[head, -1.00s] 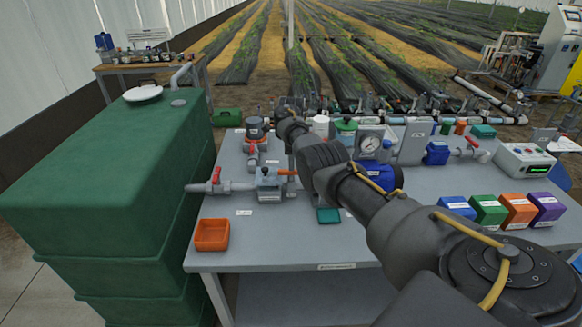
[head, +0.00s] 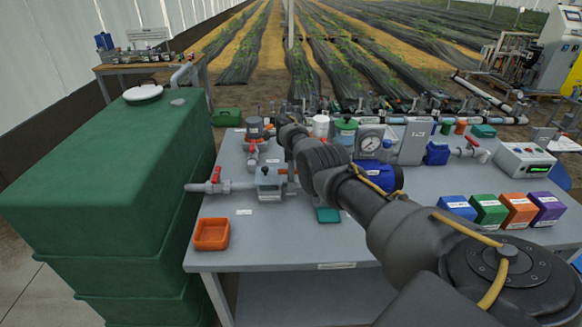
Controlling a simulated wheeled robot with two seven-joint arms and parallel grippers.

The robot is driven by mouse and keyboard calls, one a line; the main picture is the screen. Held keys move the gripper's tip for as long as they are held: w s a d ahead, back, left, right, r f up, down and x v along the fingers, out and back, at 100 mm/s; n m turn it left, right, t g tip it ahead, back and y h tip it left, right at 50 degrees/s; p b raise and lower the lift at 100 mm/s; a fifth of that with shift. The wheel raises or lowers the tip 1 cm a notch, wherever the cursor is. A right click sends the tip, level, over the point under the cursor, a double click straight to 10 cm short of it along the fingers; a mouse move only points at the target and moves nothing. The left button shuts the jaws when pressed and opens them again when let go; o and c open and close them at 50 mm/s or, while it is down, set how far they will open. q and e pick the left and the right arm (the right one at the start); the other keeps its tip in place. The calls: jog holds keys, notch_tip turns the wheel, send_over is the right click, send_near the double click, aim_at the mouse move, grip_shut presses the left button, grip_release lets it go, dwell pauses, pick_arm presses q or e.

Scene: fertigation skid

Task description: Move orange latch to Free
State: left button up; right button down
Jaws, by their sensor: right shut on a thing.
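The orange latch (head: 279,171) shows as a short orange piece at the right side of a small grey valve body (head: 266,181), on the pipe at the table's left part. My right arm comes in from the lower right, and its wrist reaches over the table just above and right of the latch. My right gripper (head: 291,164) is mostly hidden behind that wrist; it appears shut on the latch. The fingertips and the latch's far end are hard to make out. No label reading Free is legible. My left gripper is out of view.
A red-handled valve (head: 216,176) sits on the pipe to the left, beside the large green tank (head: 110,180). An orange tray (head: 212,234) stands at the table's front left. A pressure gauge (head: 369,142) and blue pump (head: 385,175) stand close to my arm. Coloured boxes line the right.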

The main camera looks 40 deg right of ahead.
jog(key=shift+r+n+p, duration=0.1)
jog(key=shift+n+p, duration=0.45)
jog(key=shift+n, duration=0.55)
jog(key=n+p, duration=0.1)
jog(key=n, duration=0.1)
jog(key=shift+n, duration=0.4)
jog(key=n+p, duration=0.1)
jog(key=n, duration=0.8)
jog(key=shift+n+p, duration=0.3)
jog(key=shift+n, duration=1.9)
jog(key=c, duration=1.4)
grip_release()
jog(key=shift+o, duration=0.2)
